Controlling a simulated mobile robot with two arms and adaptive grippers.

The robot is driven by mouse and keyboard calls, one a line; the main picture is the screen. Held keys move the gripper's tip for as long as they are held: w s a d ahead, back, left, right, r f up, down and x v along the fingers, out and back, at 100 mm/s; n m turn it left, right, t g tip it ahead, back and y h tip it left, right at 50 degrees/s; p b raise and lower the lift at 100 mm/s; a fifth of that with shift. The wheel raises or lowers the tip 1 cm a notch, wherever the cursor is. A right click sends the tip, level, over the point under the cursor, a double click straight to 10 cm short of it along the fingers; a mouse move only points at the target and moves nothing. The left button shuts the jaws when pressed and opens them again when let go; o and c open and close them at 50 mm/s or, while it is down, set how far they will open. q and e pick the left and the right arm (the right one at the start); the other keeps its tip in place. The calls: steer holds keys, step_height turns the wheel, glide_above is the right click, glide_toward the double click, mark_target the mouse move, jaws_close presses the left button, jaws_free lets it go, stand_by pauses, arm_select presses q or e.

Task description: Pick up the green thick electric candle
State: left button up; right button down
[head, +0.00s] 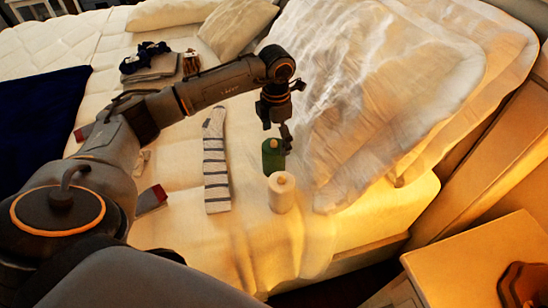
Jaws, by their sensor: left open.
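The green thick candle (273,157) stands upright on the white bed, right of a striped sock. My left gripper (284,140) points down from above at its top right edge and is open. Part of the candle's top is close behind or under the fingers, and I cannot tell whether they touch it. A cream thick candle (281,192) stands just in front of the green one. My right gripper is not in view.
The striped sock (216,165) lies left of the candles. Large white pillows (400,85) are piled close on the right. Folded clothes (150,65) lie further back, and a dark blue cloth (40,115) lies at left. A wooden nightstand (475,265) stands at lower right.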

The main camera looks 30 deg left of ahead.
mark_target(273, 162)
arm_select(q)
steer(key=f, duration=0.4)
steer(key=shift+s+a+f+p, duration=0.2)
steer(key=shift+s+f+p, duration=0.2)
steer(key=shift+w+f, duration=0.1)
steer(key=shift+f, duration=0.2)
steer(key=c, duration=1.3)
steer(key=shift+r, duration=0.1)
steer(key=shift+c, duration=0.2)
